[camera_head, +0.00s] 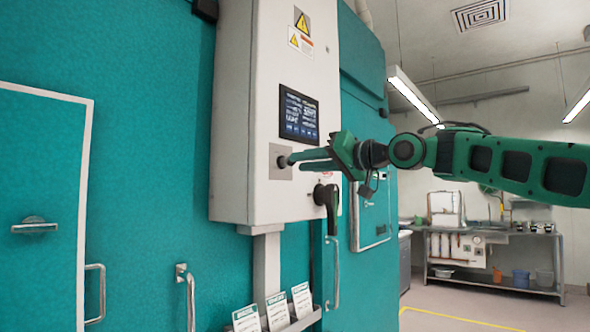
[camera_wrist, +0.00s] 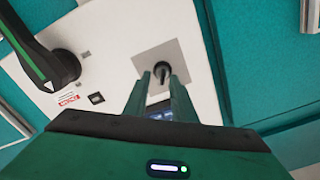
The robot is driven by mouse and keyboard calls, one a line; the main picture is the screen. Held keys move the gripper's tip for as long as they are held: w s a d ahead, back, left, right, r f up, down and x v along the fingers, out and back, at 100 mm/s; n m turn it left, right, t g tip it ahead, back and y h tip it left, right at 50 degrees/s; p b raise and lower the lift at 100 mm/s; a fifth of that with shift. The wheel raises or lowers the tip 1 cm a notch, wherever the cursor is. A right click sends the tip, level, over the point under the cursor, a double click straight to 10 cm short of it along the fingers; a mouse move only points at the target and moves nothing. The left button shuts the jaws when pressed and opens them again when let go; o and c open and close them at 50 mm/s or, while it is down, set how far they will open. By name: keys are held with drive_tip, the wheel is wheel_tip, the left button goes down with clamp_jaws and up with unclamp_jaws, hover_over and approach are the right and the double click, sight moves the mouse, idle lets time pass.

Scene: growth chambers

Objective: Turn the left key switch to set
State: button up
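A key switch (camera_head: 283,162) sits on a square grey plate (camera_head: 278,171) on the white control cabinet, below the screen. It also shows in the wrist view as a small dark knob (camera_wrist: 161,69) on its grey plate (camera_wrist: 178,56). My gripper (camera_head: 293,160) reaches in from the right with its fingertips close to the key switch. In the wrist view my fingers (camera_wrist: 159,82) are apart, with the key switch just beyond and between their tips. I cannot tell whether a finger touches it. Any position markings on the plate are too small to read.
A large black handle (camera_head: 328,205) sticks out of the cabinet's lower right, near my gripper; it shows at left in the wrist view (camera_wrist: 50,68). The cabinet (camera_head: 250,110) holds a lit screen (camera_head: 299,114). Teal chamber walls (camera_head: 140,180) flank it. Printed cards (camera_head: 277,312) stand below.

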drive_tip(key=v, duration=0.6)
drive_tip(key=shift+d, duration=0.25)
